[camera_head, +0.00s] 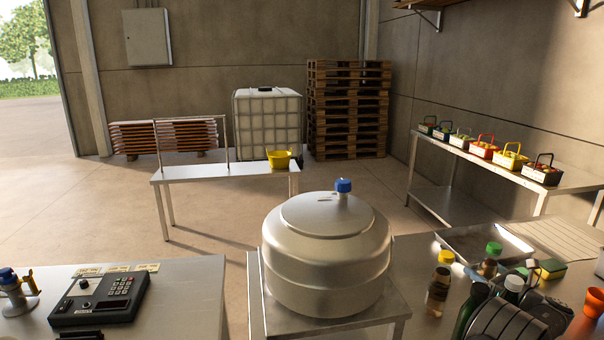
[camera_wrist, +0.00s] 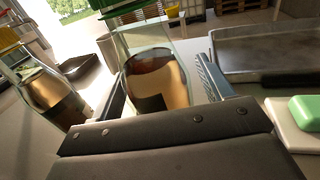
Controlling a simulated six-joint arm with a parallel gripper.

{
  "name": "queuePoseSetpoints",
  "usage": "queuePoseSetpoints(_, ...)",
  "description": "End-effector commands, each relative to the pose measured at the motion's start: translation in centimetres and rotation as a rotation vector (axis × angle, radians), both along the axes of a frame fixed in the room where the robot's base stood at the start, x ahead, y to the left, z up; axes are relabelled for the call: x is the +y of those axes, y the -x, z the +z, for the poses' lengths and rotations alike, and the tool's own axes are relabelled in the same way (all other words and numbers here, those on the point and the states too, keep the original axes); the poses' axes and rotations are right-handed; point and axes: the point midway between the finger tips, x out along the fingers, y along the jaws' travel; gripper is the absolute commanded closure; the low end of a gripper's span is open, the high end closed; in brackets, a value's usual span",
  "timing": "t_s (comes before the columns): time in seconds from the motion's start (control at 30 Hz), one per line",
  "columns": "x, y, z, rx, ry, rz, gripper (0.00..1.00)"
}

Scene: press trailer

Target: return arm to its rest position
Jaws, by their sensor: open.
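My gripper (camera_wrist: 163,70) is open in the wrist view, with one finger on each side of a clear bottle (camera_wrist: 155,80) of amber liquid. The bottle appears upright between or just beyond the fingers; I cannot tell whether they touch it. In the head view my dark wrist (camera_head: 507,320) is low at the right, over the bench and close to several bottles, and the fingers are hard to make out there.
Near my arm stand a yellow-capped bottle (camera_head: 438,287) and a green-capped bottle (camera_head: 490,262). A metal tray (camera_head: 470,243), a sponge (camera_head: 551,268) and an orange cup (camera_head: 593,302) are nearby. A large steel press vessel (camera_head: 326,255) stands left of the bench.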

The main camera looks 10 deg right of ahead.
Motion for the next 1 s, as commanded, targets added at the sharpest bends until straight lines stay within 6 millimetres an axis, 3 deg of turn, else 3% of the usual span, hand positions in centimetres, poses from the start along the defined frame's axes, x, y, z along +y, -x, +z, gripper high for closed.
queuePoseSetpoints(0.2, 0.0, 0.0, 0.9, 0.002, -0.003, 0.001, 0.27)
queuePoseSetpoints(0.53, 0.0, 0.0, 0.8, 0.002, -0.003, 0.001, 0.27)
queuePoseSetpoints(0.67, 0.0, 0.0, -0.1, 0.002, -0.005, 0.001, 0.27)
queuePoseSetpoints(0.83, 0.1, 0.0, -2.9, 0.003, -0.007, 0.001, 0.27)
queuePoseSetpoints(1.0, -0.9, 3.5, -2.5, 0.001, -0.002, -0.002, 0.27)
